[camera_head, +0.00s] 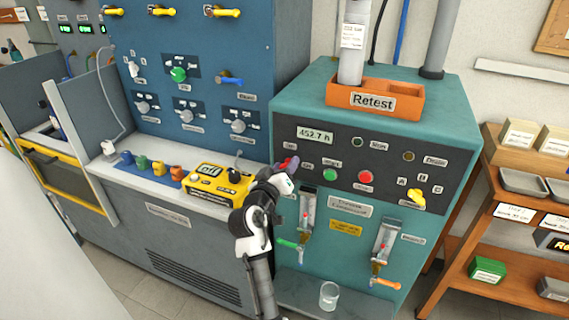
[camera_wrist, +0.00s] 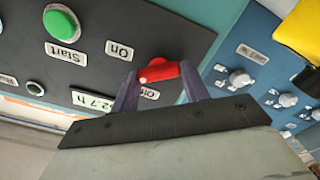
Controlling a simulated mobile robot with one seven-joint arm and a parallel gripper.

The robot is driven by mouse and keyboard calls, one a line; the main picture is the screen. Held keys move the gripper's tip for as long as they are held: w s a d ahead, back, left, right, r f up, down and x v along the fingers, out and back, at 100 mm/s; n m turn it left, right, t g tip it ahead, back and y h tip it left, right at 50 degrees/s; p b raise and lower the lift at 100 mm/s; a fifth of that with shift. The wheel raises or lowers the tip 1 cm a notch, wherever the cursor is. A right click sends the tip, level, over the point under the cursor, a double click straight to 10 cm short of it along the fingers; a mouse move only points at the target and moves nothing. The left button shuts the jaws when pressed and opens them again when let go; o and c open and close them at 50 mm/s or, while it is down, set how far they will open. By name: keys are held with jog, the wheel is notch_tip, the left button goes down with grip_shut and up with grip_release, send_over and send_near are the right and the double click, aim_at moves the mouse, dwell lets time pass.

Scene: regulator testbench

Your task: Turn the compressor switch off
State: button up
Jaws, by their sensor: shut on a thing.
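The compressor switch is a red rotary handle (camera_wrist: 160,71) on the dark panel of the teal compressor cabinet (camera_head: 385,95). In the wrist view it sits between the two purple fingers of my gripper (camera_wrist: 160,84), which is shut on it. In the head view my gripper (camera_head: 289,168) reaches the panel's left end and mostly covers the switch. The wrist view is turned round; it shows an On label (camera_wrist: 119,50) and a partly covered Off label (camera_wrist: 150,93) beside the handle. I cannot tell which label the handle points to.
A green Start button (camera_head: 330,175) and a red button (camera_head: 365,177) are close right of my gripper. A yellow knob (camera_head: 416,196) is farther right. Below are gauges with green and orange valve handles, and a glass (camera_head: 328,294). A yellow device (camera_head: 212,181) stands left of my arm.

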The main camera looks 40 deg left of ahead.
jog(key=n+p, duration=0.3)
jog(key=n, duration=0.2)
jog(key=shift+n, duration=0.3)
jog(key=n+p, duration=0.3)
jog(key=n, duration=0.2)
jog(key=shift+f, duration=0.2)
jog(key=shift+a+n, duration=0.1)
jog(key=shift+n, duration=0.3)
jog(key=o, duration=1)
jog(key=b+v, duration=0.3)
jog(key=v, duration=1.1)
